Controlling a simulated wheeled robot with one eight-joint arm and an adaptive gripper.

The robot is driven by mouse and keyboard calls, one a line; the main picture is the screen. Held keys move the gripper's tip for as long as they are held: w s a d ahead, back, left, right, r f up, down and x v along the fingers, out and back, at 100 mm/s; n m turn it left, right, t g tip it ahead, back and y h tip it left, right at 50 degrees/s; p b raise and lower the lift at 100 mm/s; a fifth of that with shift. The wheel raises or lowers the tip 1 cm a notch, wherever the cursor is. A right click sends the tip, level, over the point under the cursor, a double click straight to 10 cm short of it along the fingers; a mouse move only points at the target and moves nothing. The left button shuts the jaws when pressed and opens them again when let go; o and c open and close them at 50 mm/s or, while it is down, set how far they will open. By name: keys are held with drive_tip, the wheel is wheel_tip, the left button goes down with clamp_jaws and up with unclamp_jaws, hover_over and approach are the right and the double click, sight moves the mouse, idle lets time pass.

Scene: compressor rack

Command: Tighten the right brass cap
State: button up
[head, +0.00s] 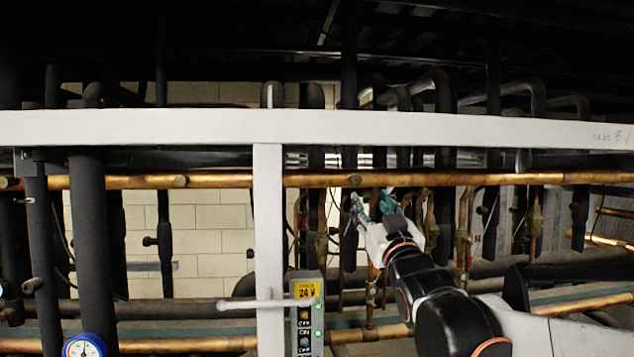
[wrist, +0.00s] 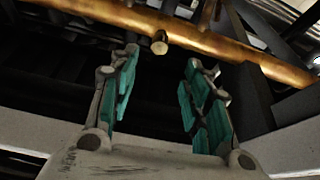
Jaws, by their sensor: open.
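A small round brass cap (wrist: 159,44) sticks out from the horizontal copper pipe in the wrist view, just beyond my fingertips and roughly midway between them. In the head view a brass cap (head: 355,179) shows on the copper pipe just above my gripper, and another brass cap (head: 180,181) is farther left. I cannot tell for certain which cap the wrist view shows. My gripper (head: 372,203) is open below the pipe, with teal pads on both fingers. In the wrist view my gripper (wrist: 162,66) has nothing between its fingers and appears apart from the cap.
The copper pipe (head: 460,179) runs across below a white beam (head: 420,128). A white post (head: 269,230) and a control box (head: 306,310) marked 24 V stand left of my arm. Dark insulated pipes (head: 88,240) and a blue-rimmed gauge (head: 84,346) are at left. Several vertical pipes stand behind my gripper.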

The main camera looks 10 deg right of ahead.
sight(357, 181)
drive_tip(key=p+x, duration=0.1)
drive_tip(key=x, duration=0.9)
drive_tip(key=shift+w, duration=0.25)
drive_tip(key=shift+c, duration=0.6)
clamp_jaws()
